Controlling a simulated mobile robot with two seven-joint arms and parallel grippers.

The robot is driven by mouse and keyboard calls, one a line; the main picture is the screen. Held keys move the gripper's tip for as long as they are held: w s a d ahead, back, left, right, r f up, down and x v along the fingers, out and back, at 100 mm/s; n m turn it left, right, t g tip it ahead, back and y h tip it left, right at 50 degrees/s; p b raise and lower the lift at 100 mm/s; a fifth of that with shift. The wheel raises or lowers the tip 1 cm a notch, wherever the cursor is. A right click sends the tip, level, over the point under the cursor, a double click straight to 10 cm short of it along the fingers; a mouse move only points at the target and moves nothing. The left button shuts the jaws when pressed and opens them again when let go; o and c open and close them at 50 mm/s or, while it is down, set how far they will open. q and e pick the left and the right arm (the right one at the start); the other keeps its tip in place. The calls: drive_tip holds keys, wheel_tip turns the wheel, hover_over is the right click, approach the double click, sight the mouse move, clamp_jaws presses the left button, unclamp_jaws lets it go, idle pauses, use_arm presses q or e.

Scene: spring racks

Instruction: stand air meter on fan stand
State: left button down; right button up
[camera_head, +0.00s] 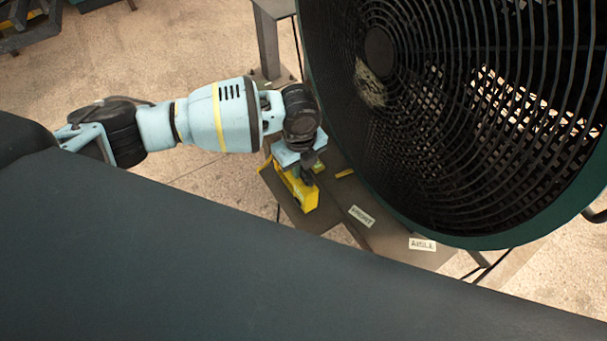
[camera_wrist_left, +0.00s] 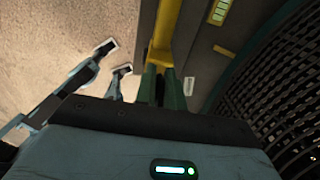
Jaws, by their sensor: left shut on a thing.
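The yellow air meter (camera_head: 299,193) is a small boxy thing at the centre of the head view. My left gripper (camera_head: 303,172) is above it and shut on it. In the left wrist view the green fingertips (camera_wrist_left: 162,82) close around a yellow part of the meter (camera_wrist_left: 165,40). The fan stand (camera_head: 385,236) is a dark grey-brown flat surface below and beside the meter. The meter appears over its left part; whether it touches the surface cannot be told. My right gripper is in neither view.
A large round fan (camera_head: 440,110) with a dark wire grille rises close to the right of my left gripper. Two pale labels lie on the stand, one reading AISLE (camera_head: 422,244). A small yellow piece (camera_head: 344,173) lies near the fan rim. Bare floor (camera_head: 190,45) lies to the left.

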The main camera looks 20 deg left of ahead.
use_arm(q)
drive_tip(key=f, duration=0.1)
drive_tip(key=d+f, duration=0.1)
drive_tip(key=shift+s+f, duration=0.1)
drive_tip(key=shift+f, duration=0.6)
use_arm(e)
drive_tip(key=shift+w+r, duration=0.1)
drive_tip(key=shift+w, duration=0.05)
use_arm(q)
drive_tip(key=shift+f, duration=0.15)
drive_tip(key=c, duration=1.5)
unclamp_jaws()
